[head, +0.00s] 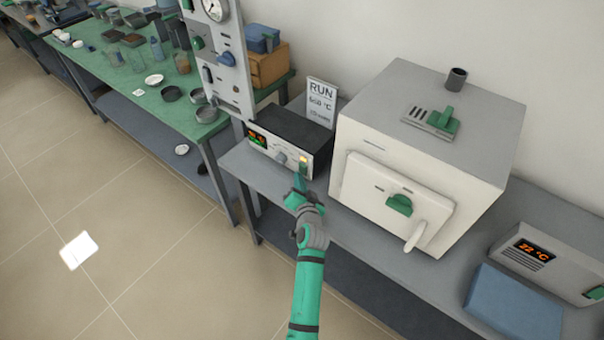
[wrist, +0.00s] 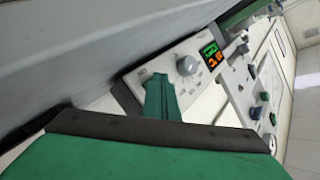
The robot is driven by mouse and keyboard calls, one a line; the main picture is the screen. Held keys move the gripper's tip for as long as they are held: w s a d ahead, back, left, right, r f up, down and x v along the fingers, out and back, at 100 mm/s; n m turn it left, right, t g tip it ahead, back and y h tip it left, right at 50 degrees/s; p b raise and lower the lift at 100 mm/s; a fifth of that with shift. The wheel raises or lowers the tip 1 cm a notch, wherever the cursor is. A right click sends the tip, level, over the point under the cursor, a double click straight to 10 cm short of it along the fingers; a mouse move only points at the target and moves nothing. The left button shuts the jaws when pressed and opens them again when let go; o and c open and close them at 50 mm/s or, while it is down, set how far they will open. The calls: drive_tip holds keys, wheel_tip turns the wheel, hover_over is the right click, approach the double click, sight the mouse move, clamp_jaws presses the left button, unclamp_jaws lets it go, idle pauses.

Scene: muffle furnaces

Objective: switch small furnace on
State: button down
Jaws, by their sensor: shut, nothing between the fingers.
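The white furnace (head: 365,125) stands on the grey bench with its door (head: 385,195) closed. Left of it is a dark-topped control box (head: 290,128) with a pale front panel, a lit red and green display (head: 257,138), a grey knob (head: 281,157) and a lit orange switch (head: 303,159). My gripper (head: 299,181) is shut and empty, its tips at the panel just below the switch; I cannot tell whether they touch. In the wrist view the green fingers (wrist: 160,98) lie against the panel beside the knob (wrist: 187,65), hiding the switch; the display (wrist: 211,53) is lit.
A card reading RUN (head: 321,100) stands behind the control box. A tall grey panel (head: 221,62) with a gauge rises at the left. A grey unit showing 22 °C (head: 540,265) and a blue block (head: 512,305) are at right. A green table (head: 110,70) holds several dishes.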

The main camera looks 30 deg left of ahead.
drive_tip(key=shift+s, duration=0.15)
drive_tip(key=shift+s+a, duration=0.1)
drive_tip(key=shift+s, duration=0.35)
drive_tip(key=shift+s+a+r, duration=0.15)
drive_tip(key=shift+s+a, duration=0.05)
drive_tip(key=shift+s, duration=0.85)
drive_tip(key=shift+s+d+r, duration=0.1)
drive_tip(key=shift+s+d, duration=0.05)
drive_tip(key=shift+s, duration=0.8)
drive_tip(key=shift+s+r, duration=0.15)
drive_tip(key=shift+s, duration=0.4)
drive_tip(key=shift+w, duration=0.1)
